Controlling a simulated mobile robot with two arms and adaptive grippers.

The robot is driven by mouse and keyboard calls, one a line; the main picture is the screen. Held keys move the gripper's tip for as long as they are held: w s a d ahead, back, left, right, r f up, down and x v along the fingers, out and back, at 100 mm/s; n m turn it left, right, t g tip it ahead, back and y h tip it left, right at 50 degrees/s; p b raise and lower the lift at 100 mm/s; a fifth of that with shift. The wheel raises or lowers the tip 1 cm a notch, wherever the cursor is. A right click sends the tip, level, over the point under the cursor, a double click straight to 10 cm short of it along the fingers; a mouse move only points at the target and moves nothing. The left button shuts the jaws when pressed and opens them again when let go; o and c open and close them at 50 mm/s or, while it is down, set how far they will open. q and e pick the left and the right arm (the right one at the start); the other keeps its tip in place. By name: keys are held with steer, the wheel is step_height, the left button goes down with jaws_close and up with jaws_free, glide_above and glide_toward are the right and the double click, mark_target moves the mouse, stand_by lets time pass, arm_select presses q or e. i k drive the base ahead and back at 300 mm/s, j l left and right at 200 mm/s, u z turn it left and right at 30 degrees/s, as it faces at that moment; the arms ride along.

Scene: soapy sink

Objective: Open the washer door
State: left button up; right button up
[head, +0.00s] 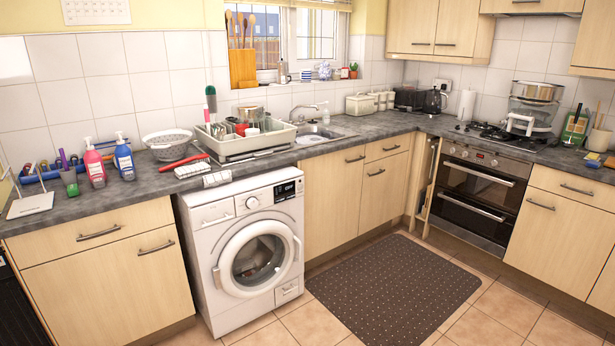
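The white front-loading washer (214,218) stands under the counter, left of the middle in the head view. Its round door (232,286) has a white ring around dark glass and looks shut. A small handle-like piece (216,278) shows on the left edge of the door ring, and another light piece shows on its right edge. The control panel with a knob and a dark display (285,191) is above the door. Some pale cloth seems to show behind the glass. Neither of my grippers is in view.
A dark dotted mat (394,292) lies on the tiled floor to the right of the washer. Cabinets (110,290) flank the washer. The counter above holds a dish rack (246,146), a colander (168,143) and soap bottles (124,158). The floor before the washer looks clear.

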mark_target(222, 274)
steer(key=i+l+z, duration=0.1)
steer(key=i+z, duration=0.2)
steer(key=i, duration=0.5)
steer(key=i+z, duration=0.3)
steer(key=i, duration=0.45)
